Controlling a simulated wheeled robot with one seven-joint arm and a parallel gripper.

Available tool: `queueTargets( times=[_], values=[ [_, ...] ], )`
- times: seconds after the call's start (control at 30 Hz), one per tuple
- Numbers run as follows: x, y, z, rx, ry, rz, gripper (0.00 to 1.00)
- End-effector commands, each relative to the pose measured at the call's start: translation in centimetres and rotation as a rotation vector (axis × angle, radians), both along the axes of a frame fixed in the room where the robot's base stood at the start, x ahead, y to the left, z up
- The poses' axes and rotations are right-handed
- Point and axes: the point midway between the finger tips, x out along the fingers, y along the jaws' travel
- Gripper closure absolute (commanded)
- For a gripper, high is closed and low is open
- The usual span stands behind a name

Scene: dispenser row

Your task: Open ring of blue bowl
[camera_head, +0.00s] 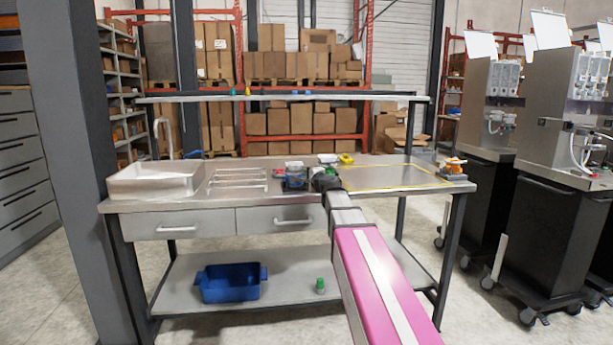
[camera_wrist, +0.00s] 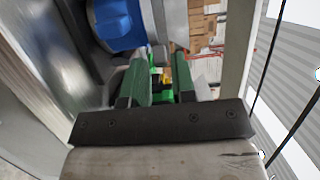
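A blue rounded part (camera_wrist: 118,24), perhaps the blue bowl, shows at the top of the wrist view, with a grey metal-looking part against its right side. I cannot make out a ring on it. My gripper (camera_wrist: 160,88) has its two green fingers apart, just below the blue part in the picture. Small green and yellow shapes show in the gap, seemingly beyond the fingers; none looks gripped. In the head view my gripper (camera_head: 322,174) is over the back middle of the workbench (camera_head: 300,208), beside a small dark and grey device (camera_head: 294,178). My arm hides part of that spot.
A white sink tray (camera_head: 155,180) and a wire rack (camera_head: 238,180) stand left. A yellow-outlined area (camera_head: 395,178) is clear on the right, with an orange item (camera_head: 453,166) at its edge. A blue bin (camera_head: 228,284) sits on the lower shelf. An upper shelf (camera_head: 285,98) runs behind.

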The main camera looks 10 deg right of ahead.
Motion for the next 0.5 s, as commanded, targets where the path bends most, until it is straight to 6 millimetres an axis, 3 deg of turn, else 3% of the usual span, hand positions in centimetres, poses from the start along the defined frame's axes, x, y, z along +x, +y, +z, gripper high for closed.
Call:
queueTargets(
  times=[0.1, 0.37, 0.4, 0.47, 0.5],
  values=[
    [1.13, 0.34, 0.01, 0.000, 0.000, 0.000, 0.76],
    [1.21, 0.43, 0.00, 0.000, 0.000, 0.000, 0.76],
    [1.20, 0.42, 0.00, 0.000, 0.000, 0.000, 0.79],
    [1.20, 0.42, 0.00, 0.000, 0.000, 0.000, 0.98],
    [1.20, 0.42, 0.00, 0.000, 0.000, 0.000, 1.00]
  ],
)
